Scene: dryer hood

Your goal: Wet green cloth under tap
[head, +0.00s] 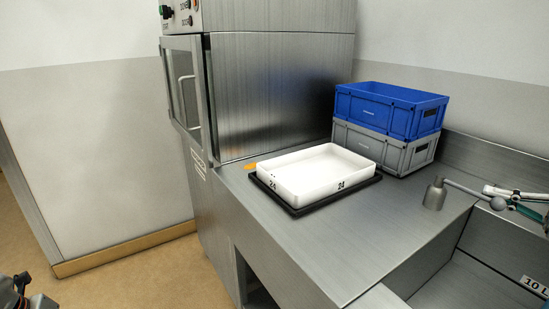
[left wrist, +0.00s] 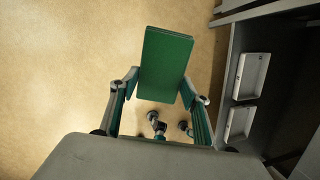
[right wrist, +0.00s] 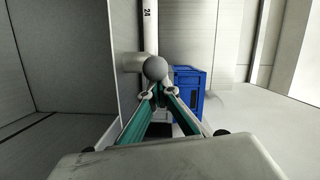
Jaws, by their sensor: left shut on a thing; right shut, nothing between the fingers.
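The green cloth (left wrist: 166,58) is a flat green rectangle in the left wrist view. My left gripper (left wrist: 160,84) is shut on it, one finger at each side, above the floor. In the head view the cloth is not visible. The tap (head: 435,194) is a grey metal cylinder with a thin lever beside the sink (head: 470,275). The lever ends in a grey ball (head: 498,203), which also shows in the right wrist view (right wrist: 155,68). My right gripper (head: 505,197) is shut and empty close to this ball; I cannot tell whether they touch.
A white tray (head: 290,187) stands on a black base on the steel counter (head: 345,245). A blue crate (head: 375,112) is stacked on a grey crate (head: 372,150). The steel hood (head: 270,90) stands at left. White containers (left wrist: 252,76) sit in the shelf right of the cloth.

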